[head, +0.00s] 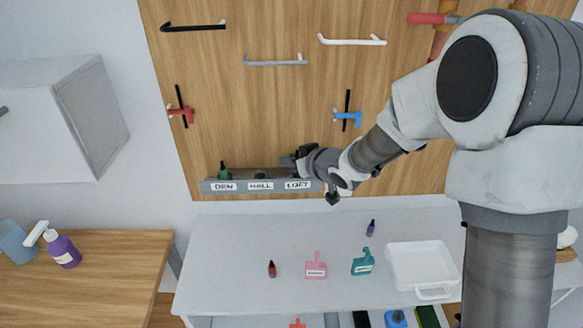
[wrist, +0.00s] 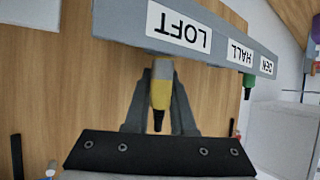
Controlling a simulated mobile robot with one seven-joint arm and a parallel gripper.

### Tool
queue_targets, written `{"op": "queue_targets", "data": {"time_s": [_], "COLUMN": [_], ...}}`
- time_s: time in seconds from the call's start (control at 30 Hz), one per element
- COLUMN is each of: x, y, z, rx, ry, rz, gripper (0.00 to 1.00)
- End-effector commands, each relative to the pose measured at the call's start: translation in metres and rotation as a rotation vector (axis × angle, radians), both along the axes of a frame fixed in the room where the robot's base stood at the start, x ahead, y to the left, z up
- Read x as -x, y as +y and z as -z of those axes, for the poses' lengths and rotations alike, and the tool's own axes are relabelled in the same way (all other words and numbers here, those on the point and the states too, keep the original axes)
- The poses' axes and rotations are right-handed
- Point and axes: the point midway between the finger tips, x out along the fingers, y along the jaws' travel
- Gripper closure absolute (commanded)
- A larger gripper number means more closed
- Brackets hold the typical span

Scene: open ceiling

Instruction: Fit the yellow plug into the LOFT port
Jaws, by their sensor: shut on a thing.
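The yellow plug (wrist: 160,95) has a grey end and a dark tail. In the wrist view, where the labels appear upside down, it sits between the fingers of my gripper (wrist: 162,80), shut on it. Its grey end meets the edge of the grey port strip (wrist: 115,25) beside the LOFT label (wrist: 178,27). I cannot tell whether it is in the port. In the head view my gripper (head: 296,162) is over the strip's LOFT end (head: 298,185), and the plug cannot be made out. A green plug (head: 224,171) stands at DEN. The HALL port (head: 261,176) looks empty.
The strip is on a wooden wall panel (head: 270,105) with handles and hooks above it. On the grey counter (head: 225,240) below are a red plug (head: 272,268), a purple plug (head: 370,228), a pink item (head: 316,268), a teal item (head: 362,264) and a white tray (head: 422,266).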

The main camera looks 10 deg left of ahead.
Motion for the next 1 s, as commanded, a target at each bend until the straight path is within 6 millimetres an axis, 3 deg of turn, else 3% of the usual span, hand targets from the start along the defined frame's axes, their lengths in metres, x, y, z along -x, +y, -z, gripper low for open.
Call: {"op": "queue_targets", "data": {"time_s": [0.13, 0.53, 0.57, 0.6, 1.0], "x": [0.001, 0.000, 0.000, 0.000, 0.000], "y": [0.001, 0.000, 0.000, 0.000, 0.000], "z": [0.022, 0.029, 0.027, 0.027, 0.021], "rx": [0.000, 0.000, 0.000, 0.000, 0.000], "ry": [0.004, 0.000, 0.000, 0.000, 0.000], "rz": [-0.001, 0.000, -0.001, 0.000, -0.001], "gripper": [1.00, 1.00, 0.72, 0.65, 0.65]}}
